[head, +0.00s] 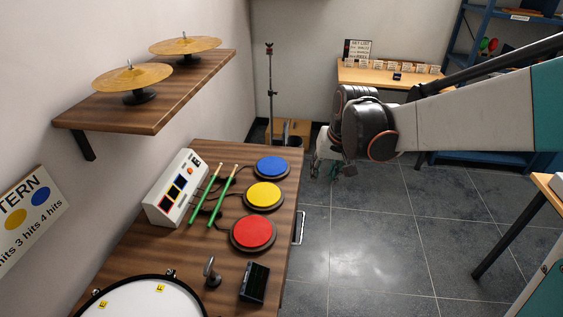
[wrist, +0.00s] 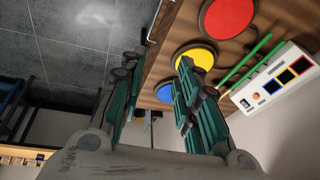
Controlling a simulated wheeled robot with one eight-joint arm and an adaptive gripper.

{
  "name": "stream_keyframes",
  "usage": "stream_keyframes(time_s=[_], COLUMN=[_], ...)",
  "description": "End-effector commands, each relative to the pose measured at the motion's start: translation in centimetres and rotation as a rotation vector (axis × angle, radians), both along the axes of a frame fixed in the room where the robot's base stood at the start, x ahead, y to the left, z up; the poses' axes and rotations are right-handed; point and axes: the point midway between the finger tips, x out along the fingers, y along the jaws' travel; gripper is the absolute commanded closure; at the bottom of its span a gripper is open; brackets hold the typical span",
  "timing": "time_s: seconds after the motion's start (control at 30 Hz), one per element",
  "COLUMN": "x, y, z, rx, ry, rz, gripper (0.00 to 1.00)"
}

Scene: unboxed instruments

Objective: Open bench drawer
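The wooden bench (head: 165,248) stands in the middle of the head view. A pale metal drawer handle (head: 299,228) shows on its right-hand side; the drawer front is mostly hidden under the top, so I cannot tell whether the drawer is shut. In the wrist view the handle (wrist: 155,20) shows at the bench edge, above and between the fingers. My gripper (head: 333,166) is beyond and right of the handle, apart from it. In the wrist view my gripper (wrist: 157,66) has its green fingers spread, with nothing between them.
Red (head: 253,232), yellow (head: 263,195) and blue (head: 272,167) pads lie near the bench's right edge, beside green sticks (head: 222,200) and a white console (head: 176,187). A cymbal shelf (head: 150,110) hangs above. Tiled floor (head: 370,230) right of the bench is clear.

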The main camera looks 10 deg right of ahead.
Motion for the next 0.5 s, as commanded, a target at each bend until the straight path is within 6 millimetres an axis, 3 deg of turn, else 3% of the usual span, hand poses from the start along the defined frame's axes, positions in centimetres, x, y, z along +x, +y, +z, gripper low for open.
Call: stream_keyframes(time_s=[0.2,0.5], x=[4.9,9.8], y=[-0.6,-1.3], z=[-4.4,-12.7], rx=[0.035,0.080], ry=[0.074,0.175], rz=[-0.030,-0.067], gripper=[0.70,0.70])
